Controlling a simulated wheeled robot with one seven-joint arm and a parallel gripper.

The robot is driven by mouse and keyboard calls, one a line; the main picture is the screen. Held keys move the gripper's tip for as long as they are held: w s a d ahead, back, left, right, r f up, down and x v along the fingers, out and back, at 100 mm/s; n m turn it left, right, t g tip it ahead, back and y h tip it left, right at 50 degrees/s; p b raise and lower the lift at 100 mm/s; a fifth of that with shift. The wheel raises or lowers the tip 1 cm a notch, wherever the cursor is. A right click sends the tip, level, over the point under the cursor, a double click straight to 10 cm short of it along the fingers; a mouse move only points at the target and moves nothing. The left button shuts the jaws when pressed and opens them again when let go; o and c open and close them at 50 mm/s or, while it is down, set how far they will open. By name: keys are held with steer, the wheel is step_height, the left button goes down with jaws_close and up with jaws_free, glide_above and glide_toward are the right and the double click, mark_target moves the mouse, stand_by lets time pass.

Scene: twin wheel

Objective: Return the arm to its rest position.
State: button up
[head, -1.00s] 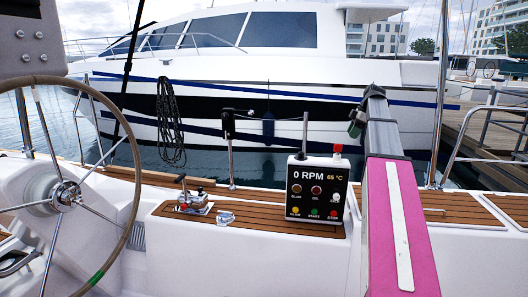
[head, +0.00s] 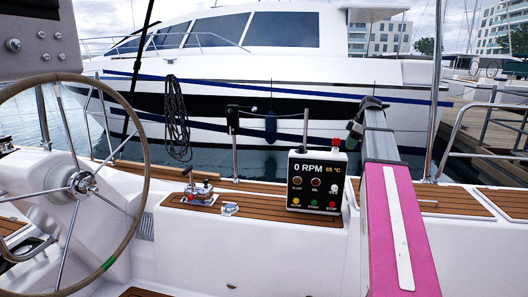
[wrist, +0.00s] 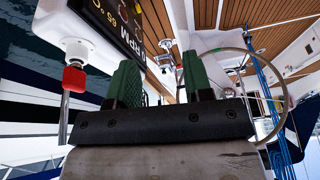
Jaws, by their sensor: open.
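My arm reaches forward at the right of the head view, its pink and grey link ending near my gripper (head: 355,130). The gripper shows small and partly hidden by the arm there. In the wrist view, the two green fingers of my gripper (wrist: 160,80) stand apart with nothing between them. The gripper is open and empty, raised above and to the right of the control panel in the head view.
A steering wheel (head: 148,165) is at the left. A white yacht (head: 290,75) lies beyond the water.

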steer(key=s+a+f+m+h, duration=0.1)
steer(key=s+a+f+m, duration=0.3)
steer(key=f, duration=0.7)
steer(key=s+a+f+m+h, duration=0.1)
steer(key=s+a+f+m, duration=0.35)
steer(key=f, duration=0.65)
steer(key=s+a+f+m+h, duration=0.1)
steer(key=s+a+f, duration=0.3)
steer(key=s+f, duration=0.4)
steer(key=s+a+f+m+h, duration=0.1)
steer(key=s+a+f+m, duration=0.3)
steer(key=s+f, duration=0.5)
steer(key=shift+a+m+g, duration=0.35)
steer(key=shift+a+g, duration=0.05)
steer(key=shift+a, duration=0.4)
steer(key=shift+f, duration=0.1)
